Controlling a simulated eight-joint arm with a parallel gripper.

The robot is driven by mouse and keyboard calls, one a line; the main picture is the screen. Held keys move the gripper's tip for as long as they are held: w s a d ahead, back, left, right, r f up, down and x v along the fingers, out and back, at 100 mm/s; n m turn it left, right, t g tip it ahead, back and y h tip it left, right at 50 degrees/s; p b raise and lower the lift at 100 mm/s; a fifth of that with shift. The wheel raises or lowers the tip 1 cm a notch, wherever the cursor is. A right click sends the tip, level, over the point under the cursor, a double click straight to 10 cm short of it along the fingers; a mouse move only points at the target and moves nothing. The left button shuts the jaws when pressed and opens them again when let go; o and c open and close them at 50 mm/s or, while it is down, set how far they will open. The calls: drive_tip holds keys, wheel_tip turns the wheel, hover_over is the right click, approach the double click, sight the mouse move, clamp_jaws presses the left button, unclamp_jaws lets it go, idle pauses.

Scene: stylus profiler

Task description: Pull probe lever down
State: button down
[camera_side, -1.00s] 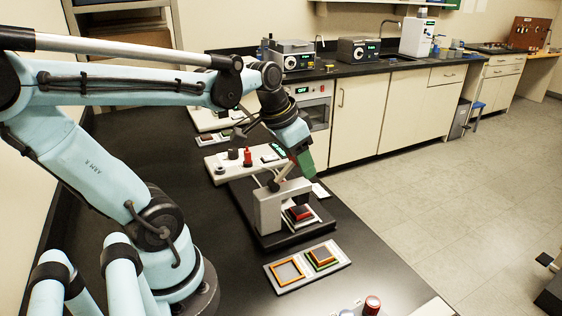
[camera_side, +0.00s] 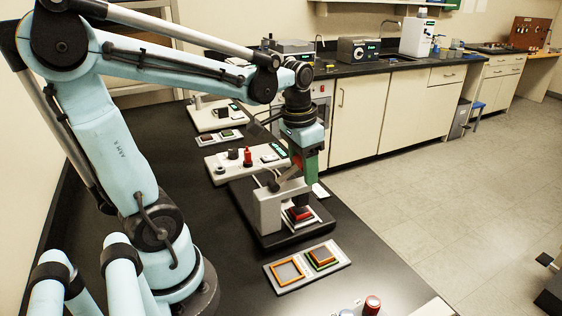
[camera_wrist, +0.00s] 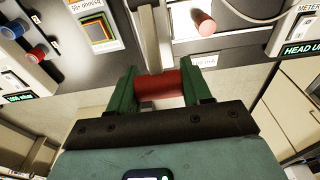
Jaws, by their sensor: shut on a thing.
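The stylus profiler (camera_side: 267,212) is a grey bridge-shaped unit on a black base on the bench. A short probe lever (camera_side: 289,176) slants up from its top toward my gripper. My gripper (camera_side: 311,172) has green fingers and points down above the profiler's right side. In the wrist view, my gripper (camera_wrist: 160,92) is shut on a red cylindrical handle (camera_wrist: 160,87), which lies crosswise between the fingers. A dark red block (camera_side: 300,213) sits on the stage below.
A tray with orange-framed squares (camera_side: 287,285) lies in front of the profiler. A white control unit with a red knob (camera_side: 247,158) stands behind it. A red-capped object (camera_side: 372,304) is at the bench's front edge. Open floor lies to the right.

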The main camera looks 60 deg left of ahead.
sight(298, 161)
drive_tip(key=c, duration=0.6)
unclamp_jaws()
drive_tip(key=shift+o, duration=0.2)
wheel_tip(298, 161, up, 12)
drive_tip(key=s, duration=0.1)
drive_tip(key=shift+s, duration=0.25)
drive_tip(key=shift+s+r, duration=0.15)
drive_tip(key=shift+r, duration=0.15)
drive_tip(key=c, duration=0.4)
drive_tip(key=shift+t, duration=0.8)
drive_tip(key=v, duration=0.2)
drive_tip(key=s+v, duration=0.1)
drive_tip(key=v, duration=0.3)
drive_tip(key=shift+s, duration=0.3)
clamp_jaws()
drive_tip(key=x, duration=1.3)
drive_tip(key=shift+f, duration=0.35)
